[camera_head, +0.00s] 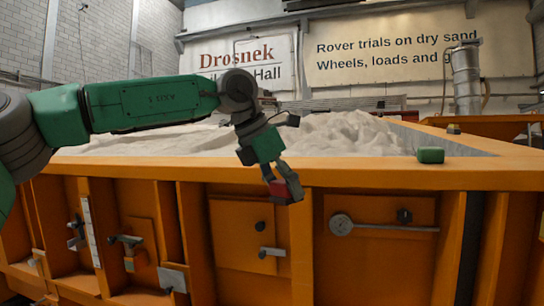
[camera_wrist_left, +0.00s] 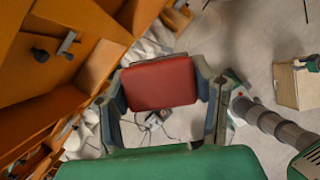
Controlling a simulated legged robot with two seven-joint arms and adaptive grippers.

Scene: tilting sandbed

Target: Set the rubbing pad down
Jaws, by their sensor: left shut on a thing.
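My left gripper (camera_head: 284,187) is shut on a red block, the rubbing pad (camera_head: 279,188), and holds it in the air in front of the orange sandbed wall, just below its top rim. In the left wrist view the pad (camera_wrist_left: 160,83) sits between the two fingers of the left gripper (camera_wrist_left: 163,88), with its broad red face showing. The floor shows far below it there. My right gripper is in neither view.
The orange sandbed rim (camera_head: 350,176) runs across the view, with pale sand (camera_head: 340,133) behind it. A small green block (camera_head: 431,155) lies on the rim at the right. A round-headed gauge or handle (camera_head: 341,224) and latches stick out from the front wall.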

